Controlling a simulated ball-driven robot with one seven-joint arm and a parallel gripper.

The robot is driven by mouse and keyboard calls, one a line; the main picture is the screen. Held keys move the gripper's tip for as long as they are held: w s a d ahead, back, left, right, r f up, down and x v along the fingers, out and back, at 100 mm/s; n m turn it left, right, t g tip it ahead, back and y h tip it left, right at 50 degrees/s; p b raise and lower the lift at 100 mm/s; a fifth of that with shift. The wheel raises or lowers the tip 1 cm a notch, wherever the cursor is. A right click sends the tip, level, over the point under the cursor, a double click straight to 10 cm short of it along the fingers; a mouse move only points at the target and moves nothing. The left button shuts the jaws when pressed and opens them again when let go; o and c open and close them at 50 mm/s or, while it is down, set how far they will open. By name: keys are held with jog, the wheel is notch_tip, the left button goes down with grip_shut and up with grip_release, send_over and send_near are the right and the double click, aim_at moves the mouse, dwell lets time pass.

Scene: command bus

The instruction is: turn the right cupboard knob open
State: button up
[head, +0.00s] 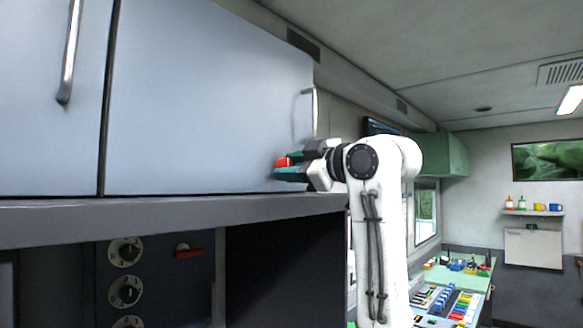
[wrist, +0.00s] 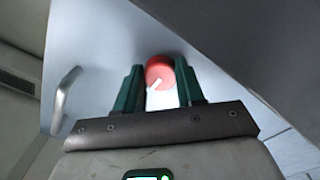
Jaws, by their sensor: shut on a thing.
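The right cupboard knob is red and round with a white mark. It sits low on the right cupboard door (head: 210,95), near the door's right edge. In the head view the knob (head: 282,162) is partly covered by my fingers. In the wrist view the knob (wrist: 160,72) lies between the two green fingertips. My gripper (head: 288,168) is shut on the knob, with the fingers on either side of it; it also shows in the wrist view (wrist: 160,88). The door looks closed in the head view.
A vertical metal handle (head: 315,113) is on the same door, just above my gripper; it shows at the left in the wrist view (wrist: 63,98). A grey ledge (head: 170,218) runs beneath the cupboard. Below it is a dark panel with dials (head: 125,252) and a red lever (head: 188,252).

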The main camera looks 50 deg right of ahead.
jog(key=shift+c, duration=0.6)
jog(key=shift+m, duration=0.3)
jog(key=m, duration=0.2)
jog(key=shift+m, duration=0.4)
jog(key=m, duration=0.5)
jog(key=shift+a, duration=0.1)
jog(key=m, duration=0.4)
jog(key=shift+m, duration=2.7)
